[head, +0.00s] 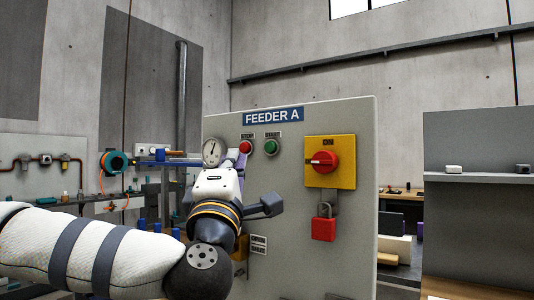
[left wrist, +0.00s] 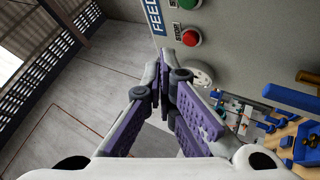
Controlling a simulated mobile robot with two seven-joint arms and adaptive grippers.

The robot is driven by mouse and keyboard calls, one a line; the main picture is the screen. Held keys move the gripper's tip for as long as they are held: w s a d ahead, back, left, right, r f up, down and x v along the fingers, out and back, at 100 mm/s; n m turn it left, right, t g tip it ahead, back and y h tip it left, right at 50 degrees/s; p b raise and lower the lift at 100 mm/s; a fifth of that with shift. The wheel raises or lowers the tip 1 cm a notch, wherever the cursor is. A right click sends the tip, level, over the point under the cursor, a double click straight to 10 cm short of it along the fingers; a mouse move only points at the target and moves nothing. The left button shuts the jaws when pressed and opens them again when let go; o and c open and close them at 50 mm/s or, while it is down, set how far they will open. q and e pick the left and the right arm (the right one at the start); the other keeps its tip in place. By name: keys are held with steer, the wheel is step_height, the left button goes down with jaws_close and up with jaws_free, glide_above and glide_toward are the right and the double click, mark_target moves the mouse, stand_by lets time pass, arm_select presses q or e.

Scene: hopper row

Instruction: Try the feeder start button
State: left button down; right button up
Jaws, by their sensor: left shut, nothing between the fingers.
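The FEEDER A panel (head: 290,195) stands upright in front of me. Its green START button (head: 271,147) sits right of the red STOP button (head: 245,147), under the blue name plate. In the left wrist view the STOP button (left wrist: 190,37) is just beyond the fingertips, and the START button (left wrist: 187,3) is cut by the top edge. My left gripper (head: 238,156) is shut and empty, in front of the panel just below the STOP button. It also shows in the left wrist view (left wrist: 166,70); I cannot tell whether the tips touch the panel. My right gripper is out of view.
A round gauge (head: 212,152) is left of the buttons, close to my gripper. A red rotary switch (head: 321,162) on a yellow plate, marked ON, is to the right, with a red padlock (head: 324,229) hanging below. A grey shelf unit (head: 478,220) stands farther right.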

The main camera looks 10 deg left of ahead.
mark_target(270, 147)
arm_select(q)
steer(key=shift+s+a+r+n+y, duration=0.2)
steer(key=shift+a+r+n+y, duration=0.15)
steer(key=shift+r+n+y, duration=0.15)
steer(key=shift+s+a+r+n+y, duration=0.15)
steer(key=shift+a+r+n+y, duration=0.2)
steer(key=shift+r, duration=0.25)
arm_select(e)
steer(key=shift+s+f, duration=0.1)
arm_select(q)
steer(key=shift+w+d+b, duration=0.4)
steer(key=shift+w+d, duration=0.1)
steer(key=shift+w, duration=0.9)
steer(key=shift+w+d+b, duration=0.35)
steer(key=shift+w+d, duration=0.2)
steer(key=shift+w, duration=0.8)
steer(key=shift+w+d+b, duration=0.4)
steer(key=shift+w+d, duration=0.1)
steer(key=shift+w, duration=0.9)
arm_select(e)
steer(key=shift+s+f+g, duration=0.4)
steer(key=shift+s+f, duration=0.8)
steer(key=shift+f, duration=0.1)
arm_select(q)
steer(key=shift+w+d, duration=0.15)
steer(key=shift+w, duration=0.25)
